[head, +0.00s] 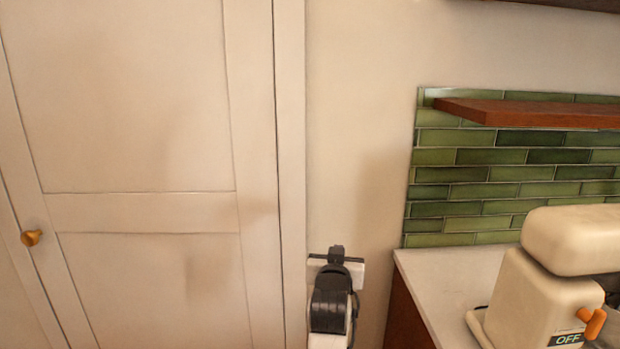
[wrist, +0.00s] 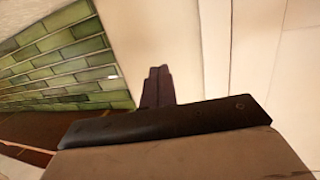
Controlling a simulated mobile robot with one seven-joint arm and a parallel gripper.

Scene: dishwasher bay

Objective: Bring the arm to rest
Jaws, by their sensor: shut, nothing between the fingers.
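My gripper (wrist: 159,72) shows in the wrist view as two dark fingers side by side, shut with nothing between them. Beyond the fingers is the pale wall. In the head view my arm rises at the bottom centre, black and white, in front of the wall between the door and the counter. The fingers cannot be made out clearly there. My gripper touches nothing that I can see.
A cream panelled door (head: 150,120) with a brass knob (head: 31,238) fills the left. At right is a white counter (head: 445,285) bearing a cream mixer (head: 545,295). Above are green tiles (head: 470,190) and a wooden shelf (head: 530,112). Bare wall (head: 350,130) lies between.

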